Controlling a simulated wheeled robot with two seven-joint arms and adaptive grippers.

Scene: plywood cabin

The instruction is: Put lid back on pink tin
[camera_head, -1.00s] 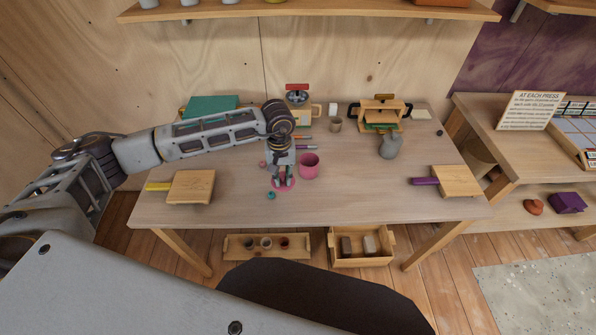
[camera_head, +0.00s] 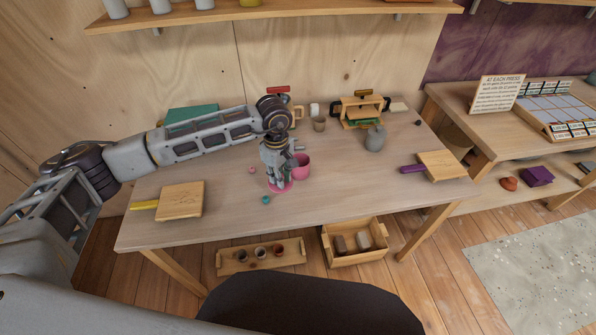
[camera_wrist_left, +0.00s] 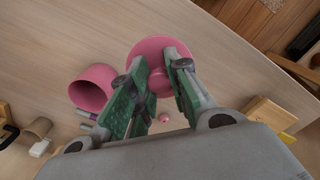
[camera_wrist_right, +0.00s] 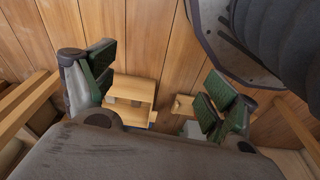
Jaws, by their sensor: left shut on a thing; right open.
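The pink tin (camera_head: 302,168) stands open and upright on the table; it also shows in the left wrist view (camera_wrist_left: 91,88). The round pink lid (camera_head: 288,187) is just in front and to the left of it, apart from it. My left gripper (camera_head: 279,182) points down over the lid. In the left wrist view its fingers (camera_wrist_left: 160,72) are shut on the knob in the middle of the lid (camera_wrist_left: 150,48). I cannot tell whether the lid touches the table. My right gripper (camera_wrist_right: 156,80) is open and empty, above the floor and away from the table top.
A wooden board (camera_head: 180,200) is at left, another (camera_head: 442,165) at right. A grey jug (camera_head: 375,139) and a press (camera_head: 360,110) stand behind. The table's front middle is clear.

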